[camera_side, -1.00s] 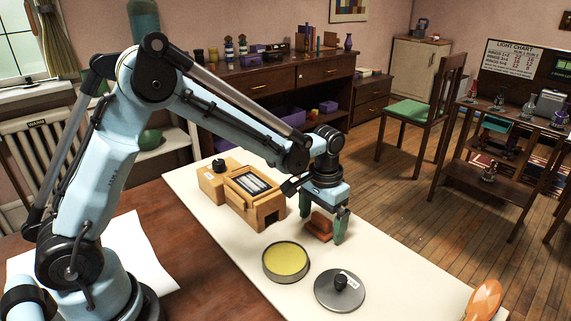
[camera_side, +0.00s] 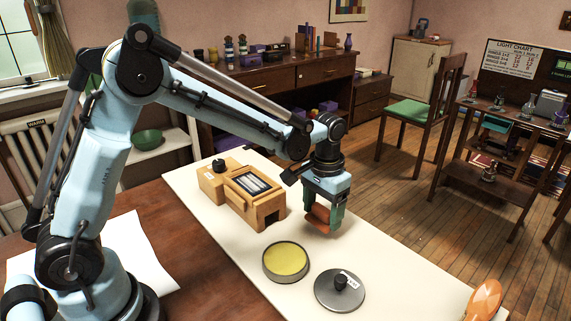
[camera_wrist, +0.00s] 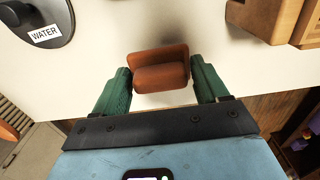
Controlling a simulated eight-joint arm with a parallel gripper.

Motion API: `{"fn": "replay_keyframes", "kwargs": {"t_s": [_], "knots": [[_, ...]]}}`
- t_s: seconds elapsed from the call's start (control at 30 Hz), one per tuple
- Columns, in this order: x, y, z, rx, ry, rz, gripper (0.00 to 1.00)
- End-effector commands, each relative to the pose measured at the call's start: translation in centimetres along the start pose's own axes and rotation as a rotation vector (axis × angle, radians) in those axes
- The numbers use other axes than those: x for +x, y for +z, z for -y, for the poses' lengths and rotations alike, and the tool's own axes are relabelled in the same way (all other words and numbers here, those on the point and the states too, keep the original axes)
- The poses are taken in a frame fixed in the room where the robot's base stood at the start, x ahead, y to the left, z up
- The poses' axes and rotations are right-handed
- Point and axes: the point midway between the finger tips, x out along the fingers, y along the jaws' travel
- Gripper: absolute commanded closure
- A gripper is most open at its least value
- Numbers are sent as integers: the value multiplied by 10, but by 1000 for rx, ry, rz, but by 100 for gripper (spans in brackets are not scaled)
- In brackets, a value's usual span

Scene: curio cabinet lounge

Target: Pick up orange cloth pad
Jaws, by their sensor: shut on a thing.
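The orange cloth pad (camera_side: 318,214) is a folded, rust-orange block between the green fingers of my gripper (camera_side: 323,218). In the wrist view the pad (camera_wrist: 161,70) lies across the gap, with one finger of my gripper (camera_wrist: 160,78) at each end. My gripper is shut on it. In the side view the near finger hides part of the pad. The pad appears to be a little above the white surface, but the gap beneath it is hard to judge.
A wooden box (camera_side: 240,199) stands left of my gripper on the white mat (camera_side: 390,268). In front are a round dish with a yellow inside (camera_side: 285,260) and a grey knobbed lid (camera_side: 339,291). An orange paddle-shaped thing (camera_side: 484,300) lies at the right.

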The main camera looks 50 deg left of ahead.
Motion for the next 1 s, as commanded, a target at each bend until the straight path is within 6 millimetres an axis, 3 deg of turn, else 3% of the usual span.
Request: {"fn": "replay_keyframes", "kwargs": {"t_s": [0.07, 0.3, 0.6, 1.0], "knots": [[-16, 0, 0, 0, 0, 0, 56], [-48, 34, -45, 7, 0, 0, 56], [-77, 63, -84, 3, 0, 0, 56], [-84, 71, -93, 0, 0, 0, 56]]}}
